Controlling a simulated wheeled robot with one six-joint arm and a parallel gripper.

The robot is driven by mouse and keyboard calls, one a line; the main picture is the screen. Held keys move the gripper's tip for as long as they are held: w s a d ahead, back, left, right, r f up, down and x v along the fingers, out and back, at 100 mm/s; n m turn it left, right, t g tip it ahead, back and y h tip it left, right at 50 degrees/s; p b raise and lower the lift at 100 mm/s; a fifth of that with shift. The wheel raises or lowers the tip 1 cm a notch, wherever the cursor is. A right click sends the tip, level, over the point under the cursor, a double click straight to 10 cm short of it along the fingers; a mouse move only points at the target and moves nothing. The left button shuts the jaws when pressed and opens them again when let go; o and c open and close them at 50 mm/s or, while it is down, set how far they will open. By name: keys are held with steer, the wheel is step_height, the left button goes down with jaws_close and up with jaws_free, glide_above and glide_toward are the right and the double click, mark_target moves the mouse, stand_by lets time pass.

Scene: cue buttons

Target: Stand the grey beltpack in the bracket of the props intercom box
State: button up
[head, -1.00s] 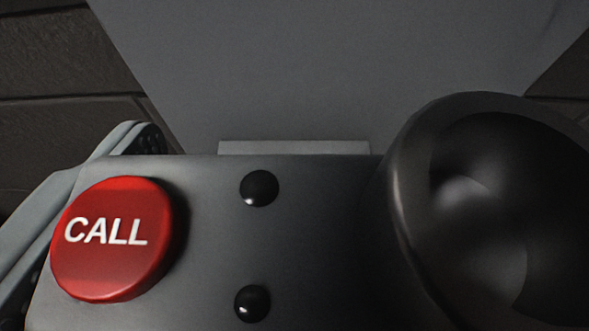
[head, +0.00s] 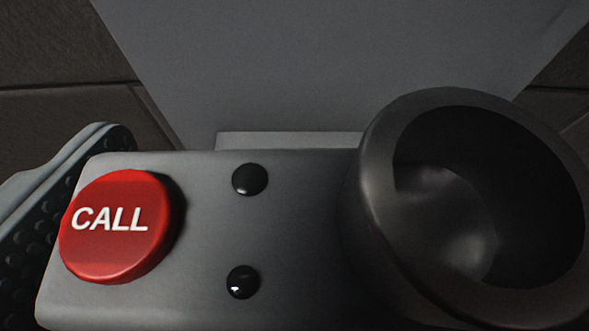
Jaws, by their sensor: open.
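A grey box-shaped unit (head: 300,230) fills the lower part of the head view, close to the camera. It carries a red CALL button (head: 115,228) on its left, two black domes in the middle and a large dark round cup (head: 375,220) on its right. I take this unit for the grey beltpack. One finger of my gripper (head: 65,190) shows at its left side, its studded pad facing the unit. The other finger is out of sight, perhaps behind the cup. My gripper is open. Whether the finger touches the unit I cannot tell.
A tall grey panel (head: 310,65) rises behind the unit. A pale strip (head: 290,140) lies between them, partly hidden; I cannot tell if it is the bracket. Dark tile-like surfaces (head: 45,60) show at both sides. No other object is in view.

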steer(key=s+r+t, duration=0.1)
steer(key=s+r, duration=0.3)
steer(key=s, duration=0.7)
steer(key=s+r, duration=0.5)
steer(key=s, duration=0.7)
steer(key=s+r+t, duration=0.1)
steer(key=s+r, duration=0.3)
steer(key=s, duration=0.7)
steer(key=s+t, duration=0.1)
steer(key=s, duration=1.6)
steer(key=shift+s+t, duration=0.25)
steer(key=shift+t, duration=0.15)
